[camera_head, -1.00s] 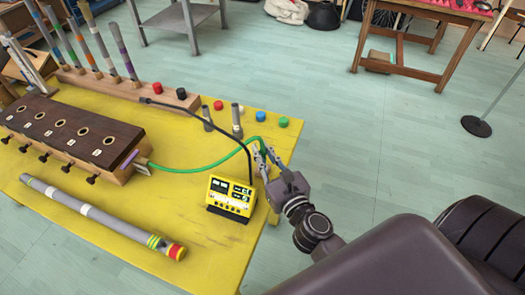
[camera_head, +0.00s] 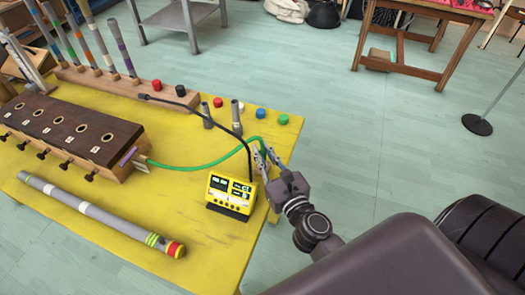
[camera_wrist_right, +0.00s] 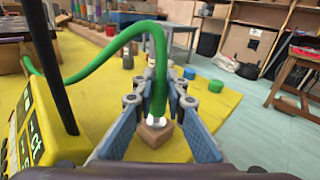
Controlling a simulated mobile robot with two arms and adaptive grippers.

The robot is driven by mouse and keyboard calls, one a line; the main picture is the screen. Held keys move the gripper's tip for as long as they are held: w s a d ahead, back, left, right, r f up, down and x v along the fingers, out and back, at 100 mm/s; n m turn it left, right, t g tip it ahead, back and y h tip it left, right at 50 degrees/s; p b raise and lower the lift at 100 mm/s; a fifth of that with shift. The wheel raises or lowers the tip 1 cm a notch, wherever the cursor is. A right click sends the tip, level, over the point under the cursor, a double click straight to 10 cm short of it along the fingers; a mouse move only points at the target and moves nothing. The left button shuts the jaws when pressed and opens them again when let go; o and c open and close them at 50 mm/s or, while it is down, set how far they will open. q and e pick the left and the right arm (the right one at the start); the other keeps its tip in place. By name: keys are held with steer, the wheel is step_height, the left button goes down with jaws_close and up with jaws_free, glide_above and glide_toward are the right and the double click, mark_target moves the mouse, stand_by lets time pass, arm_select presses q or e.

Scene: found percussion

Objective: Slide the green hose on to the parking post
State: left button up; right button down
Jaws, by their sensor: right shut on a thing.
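The green hose (camera_head: 205,163) runs from the end of the dark wooden block (camera_head: 75,130) across the yellow table and arcs up to my right gripper (camera_head: 264,155). In the right wrist view my right gripper (camera_wrist_right: 160,98) is shut on the hose near its free end, which hangs down between the fingers (camera_wrist_right: 160,65). Directly under the hose end is a pale, short post (camera_wrist_right: 156,122) on a small wooden base (camera_wrist_right: 153,134). I cannot tell whether the hose end is around the post or just above it. My left gripper is not in view.
A yellow meter box (camera_head: 232,193) with a black cable stands just left of my right gripper. A long grey tube (camera_head: 100,213) lies at the front. Short grey tubes (camera_head: 237,112) and coloured caps (camera_head: 283,119) are behind. The table's right edge is close to my gripper.

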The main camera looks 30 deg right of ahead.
mark_target(263, 150)
steer(key=shift+s+f+b, duration=0.1)
steer(key=shift+f+b, duration=0.55)
steer(key=shift+f, duration=0.25)
steer(key=c, duration=1.9)
jaws_free()
steer(key=shift+r, duration=0.1)
step_height(263, 150, up, 10)
steer(key=shift+f, duration=0.1)
